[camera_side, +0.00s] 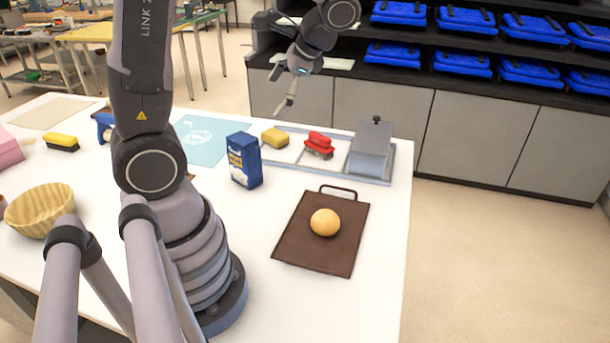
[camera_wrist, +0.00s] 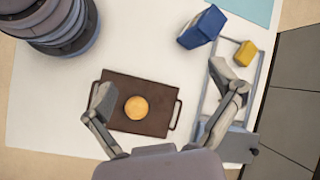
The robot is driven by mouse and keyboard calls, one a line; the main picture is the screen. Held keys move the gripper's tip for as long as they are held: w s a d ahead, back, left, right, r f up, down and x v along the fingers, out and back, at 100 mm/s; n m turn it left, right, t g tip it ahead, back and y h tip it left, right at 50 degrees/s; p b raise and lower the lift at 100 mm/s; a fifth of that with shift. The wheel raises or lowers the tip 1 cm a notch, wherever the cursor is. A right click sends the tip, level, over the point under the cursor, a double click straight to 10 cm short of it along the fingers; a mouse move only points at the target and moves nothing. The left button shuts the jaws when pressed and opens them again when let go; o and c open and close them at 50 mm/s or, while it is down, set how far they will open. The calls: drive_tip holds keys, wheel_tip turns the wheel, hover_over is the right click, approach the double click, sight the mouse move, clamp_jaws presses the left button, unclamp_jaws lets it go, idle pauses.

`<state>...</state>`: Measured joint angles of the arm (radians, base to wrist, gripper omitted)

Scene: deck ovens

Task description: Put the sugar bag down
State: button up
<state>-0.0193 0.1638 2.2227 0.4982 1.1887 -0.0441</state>
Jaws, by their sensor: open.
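The sugar bag (camera_side: 244,160) is a blue packet with a yellow and white label. It stands upright on the white table, left of the grey-rimmed tray and behind the brown board. It also shows at the top of the wrist view (camera_wrist: 203,27), apart from my fingers. My gripper (camera_side: 279,66) is up in the air above the far side of the table, with its fingers spread wide and nothing between them. In the wrist view my gripper (camera_wrist: 160,82) has one finger over the board's left part and one over the grey-rimmed tray.
A brown board (camera_side: 338,252) with a round bun (camera_side: 325,222) lies near the front right. A yellow bowl (camera_side: 40,208) is at left. White table around the sugar bag is bare.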

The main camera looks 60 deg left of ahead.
drive_tip(key=s+d+r+n+t+h, duration=0.2)
drive_tip(key=s+d+r+t+h, duration=0.3)
drive_tip(key=s+d+r+t, duration=0.3)
drive_tip(key=shift+s+d+r+n+t, duration=0.25)
drive_tip(key=shift+d+r+t, duration=0.25)
drive_tip(key=shift+t, duration=0.4)
idle(0.4)
